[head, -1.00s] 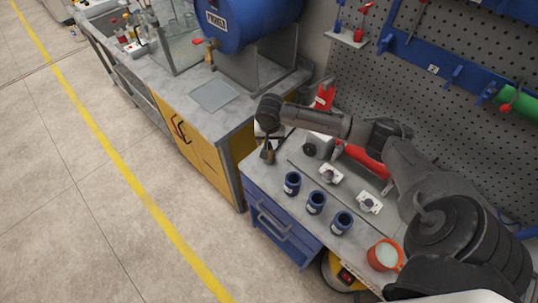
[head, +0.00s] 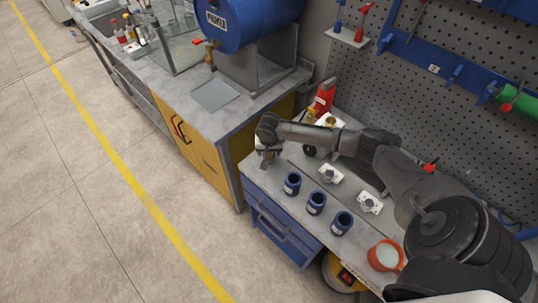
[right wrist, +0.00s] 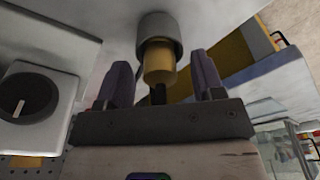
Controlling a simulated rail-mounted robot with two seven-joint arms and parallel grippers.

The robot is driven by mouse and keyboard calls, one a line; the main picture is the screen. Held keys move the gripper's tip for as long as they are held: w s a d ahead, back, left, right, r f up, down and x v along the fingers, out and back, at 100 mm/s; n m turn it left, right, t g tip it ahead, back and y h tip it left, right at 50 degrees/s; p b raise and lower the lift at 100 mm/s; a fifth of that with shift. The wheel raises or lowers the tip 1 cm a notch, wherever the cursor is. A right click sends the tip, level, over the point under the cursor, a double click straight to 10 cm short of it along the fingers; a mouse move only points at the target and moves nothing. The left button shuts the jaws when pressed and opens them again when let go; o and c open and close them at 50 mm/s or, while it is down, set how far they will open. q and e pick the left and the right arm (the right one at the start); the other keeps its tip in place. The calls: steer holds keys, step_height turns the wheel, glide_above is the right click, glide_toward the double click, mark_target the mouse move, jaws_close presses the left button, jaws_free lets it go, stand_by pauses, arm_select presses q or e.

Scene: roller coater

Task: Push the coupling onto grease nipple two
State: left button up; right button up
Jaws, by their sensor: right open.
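My right gripper (head: 267,158) is over the far left end of the blue-drawer bench, pointing down. In the right wrist view its two dark fingers (right wrist: 163,83) stand apart. Between them is a brass-coloured cylinder (right wrist: 159,62) with a grey collar (right wrist: 159,35); I cannot tell whether the fingers touch it, or whether it is the coupling. Two white plates with small grey fittings, one nearer the middle (head: 331,173) and one further right (head: 369,203), lie on the bench. I cannot tell which fitting is nipple two. My left gripper is out of view.
Three dark blue cups, left (head: 292,184), middle (head: 316,203) and right (head: 342,222), line the bench's front edge. A red object (head: 323,98) is behind my right forearm. A pegboard (head: 400,80) rises behind the bench.

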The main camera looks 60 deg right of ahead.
steer(key=shift+c, duration=0.4)
steer(key=c, duration=1)
steer(key=shift+o, duration=0.2)
steer(key=shift+r, duration=0.1)
